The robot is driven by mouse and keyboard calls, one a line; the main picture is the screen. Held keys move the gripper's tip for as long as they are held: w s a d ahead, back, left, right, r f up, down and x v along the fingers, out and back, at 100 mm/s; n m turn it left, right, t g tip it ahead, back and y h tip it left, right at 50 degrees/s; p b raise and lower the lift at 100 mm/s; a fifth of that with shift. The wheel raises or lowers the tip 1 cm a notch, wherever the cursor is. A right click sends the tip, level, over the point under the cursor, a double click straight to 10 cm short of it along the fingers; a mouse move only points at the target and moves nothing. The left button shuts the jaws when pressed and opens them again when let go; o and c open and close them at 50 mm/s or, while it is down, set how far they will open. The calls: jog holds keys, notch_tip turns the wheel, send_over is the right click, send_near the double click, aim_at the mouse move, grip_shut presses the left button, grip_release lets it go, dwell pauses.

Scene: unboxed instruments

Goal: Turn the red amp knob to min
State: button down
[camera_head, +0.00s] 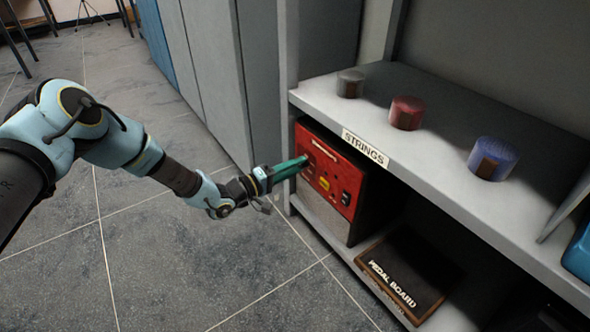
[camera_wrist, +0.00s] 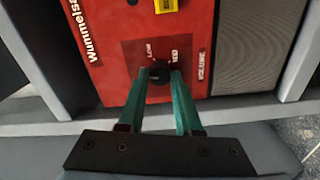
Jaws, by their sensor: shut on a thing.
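The red amp (camera_head: 332,185) stands on the lower shelf under the "STRINGS" label, its red panel facing my arm. My gripper (camera_head: 300,162) reaches the upper left part of that panel. In the wrist view, the green fingers of my gripper (camera_wrist: 158,76) are shut on a black knob (camera_wrist: 158,72) on the red panel (camera_wrist: 117,75). Small white markings show around the knob, partly covered by the fingers. The knob's pointer direction is not clear. A yellow part (camera_wrist: 166,6) sits above the knob in the wrist view.
A pedal board (camera_head: 400,275) lies on the lower shelf, right of the amp. The upper shelf (camera_head: 440,125) holds a grey roll (camera_head: 350,84), a red roll (camera_head: 406,113) and a blue roll (camera_head: 493,158). Grey cabinets stand behind. The tiled floor (camera_head: 160,275) is clear.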

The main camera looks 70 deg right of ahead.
jog(key=shift+f+n+b, duration=0.1)
jog(key=shift+n+b, duration=0.2)
jog(key=shift+n, duration=0.8)
jog(key=c, duration=0.6)
grip_release()
jog(key=p+v, duration=0.3)
jog(key=v, duration=0.7)
jog(key=shift+w+a, duration=0.15)
jog(key=shift+a, duration=0.2)
jog(key=shift+w, duration=0.1)
